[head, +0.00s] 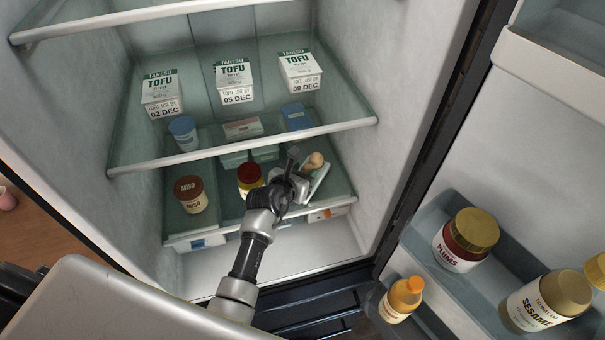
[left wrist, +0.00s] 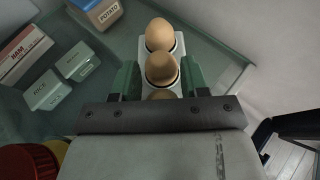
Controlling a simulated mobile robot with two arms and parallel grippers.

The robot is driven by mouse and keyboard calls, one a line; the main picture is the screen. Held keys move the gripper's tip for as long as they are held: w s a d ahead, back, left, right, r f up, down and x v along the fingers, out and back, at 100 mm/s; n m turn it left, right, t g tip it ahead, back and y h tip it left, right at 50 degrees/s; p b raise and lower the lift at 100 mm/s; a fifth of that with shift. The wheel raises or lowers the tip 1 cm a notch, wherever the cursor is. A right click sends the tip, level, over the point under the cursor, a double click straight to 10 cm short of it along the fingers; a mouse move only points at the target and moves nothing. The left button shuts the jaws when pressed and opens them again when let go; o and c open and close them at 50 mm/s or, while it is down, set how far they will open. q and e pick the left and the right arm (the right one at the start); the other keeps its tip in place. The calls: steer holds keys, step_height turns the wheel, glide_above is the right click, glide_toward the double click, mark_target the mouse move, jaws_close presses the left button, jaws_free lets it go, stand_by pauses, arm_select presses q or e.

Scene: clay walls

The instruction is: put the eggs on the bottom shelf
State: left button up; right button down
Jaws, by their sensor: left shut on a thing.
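My left gripper (head: 291,180) reaches into the fridge, over the lowest glass shelf (head: 226,216) at its right side. It is shut on a pale egg tray (head: 318,181). A brown egg (head: 314,160) shows past the fingers. In the left wrist view, the green fingers (left wrist: 160,82) are on either side of the tray (left wrist: 179,45). Two brown eggs (left wrist: 160,34) show fully, and another is partly hidden by the gripper. I cannot tell whether the tray touches the shelf. My right gripper is not in view.
A brown-lidded miso jar (head: 190,194) and a red-lidded jar (head: 250,178) stand left of the gripper. Ham (left wrist: 24,54), rice (left wrist: 47,90) and potato (left wrist: 97,12) boxes are nearby. Tofu cartons (head: 234,82) stand on the shelf above, whose front edge (head: 245,146) overhangs. Door jars (head: 466,240) are right.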

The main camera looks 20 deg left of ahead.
arm_select(q)
steer(key=o, duration=1.1)
steer(key=shift+f, duration=0.15)
steer(key=shift+c, duration=0.2)
steer(key=shift+s+r, duration=0.15)
steer(key=shift+r, duration=0.05)
steer(key=v, duration=1.1)
steer(key=shift+s+r+b, duration=0.25)
steer(key=shift+s+b, duration=0.1)
steer(key=shift+b, duration=0.05)
steer(key=shift+a, duration=0.1)
